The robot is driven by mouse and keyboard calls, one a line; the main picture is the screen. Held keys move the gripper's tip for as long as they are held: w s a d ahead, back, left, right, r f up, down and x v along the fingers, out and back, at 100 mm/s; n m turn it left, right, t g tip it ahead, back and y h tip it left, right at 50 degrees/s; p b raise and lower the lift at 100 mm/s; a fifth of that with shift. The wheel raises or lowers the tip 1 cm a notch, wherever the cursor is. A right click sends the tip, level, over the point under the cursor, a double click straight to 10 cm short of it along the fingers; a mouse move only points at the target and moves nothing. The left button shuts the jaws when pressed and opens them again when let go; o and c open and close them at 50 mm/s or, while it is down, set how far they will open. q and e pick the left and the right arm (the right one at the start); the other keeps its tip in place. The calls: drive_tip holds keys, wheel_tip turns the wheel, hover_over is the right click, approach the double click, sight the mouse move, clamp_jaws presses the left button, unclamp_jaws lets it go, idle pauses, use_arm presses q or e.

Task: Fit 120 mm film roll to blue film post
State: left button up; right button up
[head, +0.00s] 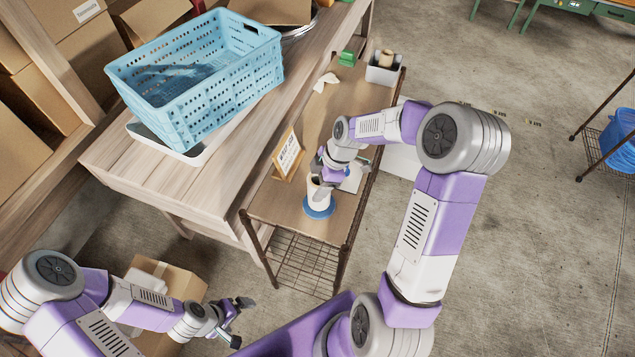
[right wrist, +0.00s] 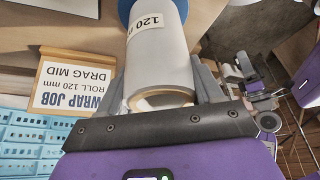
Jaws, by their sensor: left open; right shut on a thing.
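The white film roll (right wrist: 163,50) carries a "120" mm label and sits between the fingers of my right gripper (head: 321,180), which is shut on it. In the head view the roll (head: 315,195) stands about upright over the round blue base of the film post (head: 319,209), on the small brown cart. In the right wrist view the blue base (right wrist: 125,9) shows beyond the roll's far end. The post's shaft is hidden, and I cannot tell whether the roll rests fully on the base. My left gripper (head: 239,322) is open and empty, low at the left, away from the cart.
A job sign (head: 288,154) reading "ROLL 120 mm" stands on the cart (head: 275,205) beside the roll. Further back are a white scrap (head: 326,83), a green item (head: 346,58) and a grey bin (head: 384,72). A blue crate (head: 205,85) stands on the wooden bench.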

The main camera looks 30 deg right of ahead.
drive_tip(key=shift+f+b, duration=0.45)
drive_tip(key=shift+f, duration=0.1)
drive_tip(key=o, duration=1.3)
drive_tip(key=v, duration=0.7)
drive_tip(key=shift+d+r, duration=0.1)
drive_tip(key=shift+r, duration=0.2)
drive_tip(key=shift+p, duration=0.35)
